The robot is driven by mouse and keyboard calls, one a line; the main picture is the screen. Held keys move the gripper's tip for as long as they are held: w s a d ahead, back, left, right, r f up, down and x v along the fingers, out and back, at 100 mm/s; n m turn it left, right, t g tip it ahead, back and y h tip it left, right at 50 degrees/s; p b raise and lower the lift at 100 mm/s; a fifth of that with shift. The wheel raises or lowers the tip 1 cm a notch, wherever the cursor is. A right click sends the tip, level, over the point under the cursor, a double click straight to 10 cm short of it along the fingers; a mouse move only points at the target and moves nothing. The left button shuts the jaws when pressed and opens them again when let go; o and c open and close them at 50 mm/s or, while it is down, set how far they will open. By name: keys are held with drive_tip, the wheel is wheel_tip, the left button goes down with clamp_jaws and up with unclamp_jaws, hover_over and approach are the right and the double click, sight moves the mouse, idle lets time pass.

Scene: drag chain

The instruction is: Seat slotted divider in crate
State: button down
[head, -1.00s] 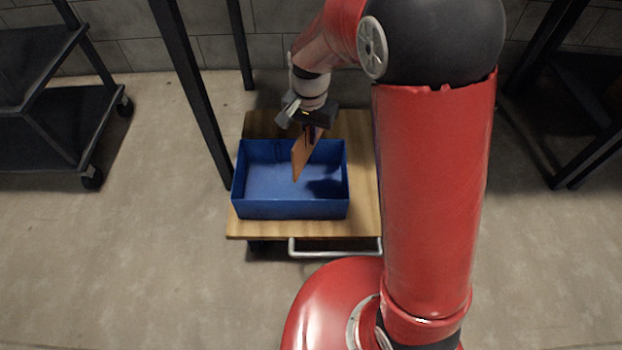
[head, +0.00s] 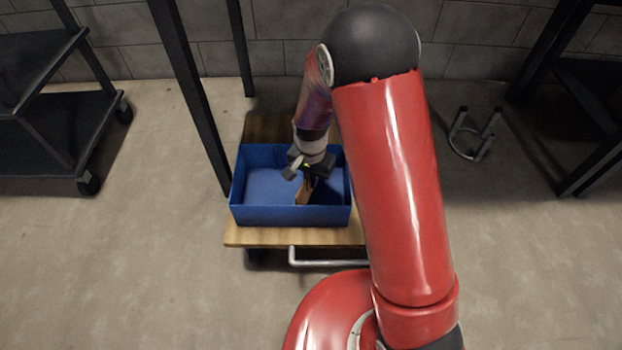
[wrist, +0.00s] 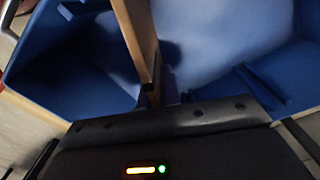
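The blue crate (head: 290,215) sits on a wooden cart top. The brown slotted divider (head: 303,192) is inside the crate's outline, right of its middle, and partly hidden by my gripper (head: 310,178). In the wrist view the divider (wrist: 137,38) stands on edge between the crate's walls, with the blue floor on both sides. Blue ribs show on the crate walls (wrist: 262,88). My gripper appears shut on the divider's upper edge, though its fingertips are mostly hidden. I cannot tell whether the divider touches the floor or sits between the ribs.
The wooden cart (head: 270,237) has a metal handle (head: 325,263) at its front. A dark post (head: 190,90) stands close to the crate's left. A black shelf cart (head: 50,140) is at the left. A small metal stand (head: 473,140) is on the floor at right.

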drive_tip(key=shift+r, duration=0.1)
drive_tip(key=c, duration=1.6)
unclamp_jaws()
wheel_tip(320, 180, up, 11)
drive_tip(key=shift+f+p, duration=0.1)
drive_tip(key=shift+p, duration=1)
drive_tip(key=shift+d+r, duration=0.1)
drive_tip(key=shift+r, duration=0.8)
drive_tip(key=s+d+r+n+t, duration=0.1)
drive_tip(key=s+d+r+t, duration=0.1)
drive_tip(key=s+d+r, duration=0.2)
drive_tip(key=s+d+r+n+t, duration=0.1)
drive_tip(key=s+d+r+n, duration=0.1)
drive_tip(key=s+d+r, duration=0.3)
drive_tip(key=s+d+r+n+t, duration=0.1)
drive_tip(key=s+d+r, duration=0.3)
drive_tip(key=s+r, duration=0.6)
drive_tip(key=shift+s+d+r+n+t, duration=0.1)
drive_tip(key=shift+s+d+n+t, duration=0.1)
drive_tip(key=shift+s+t, duration=0.15)
drive_tip(key=shift+s+d+n+t, duration=0.1)
drive_tip(key=shift+s+n+t, duration=0.15)
drive_tip(key=shift+t, duration=0.2)
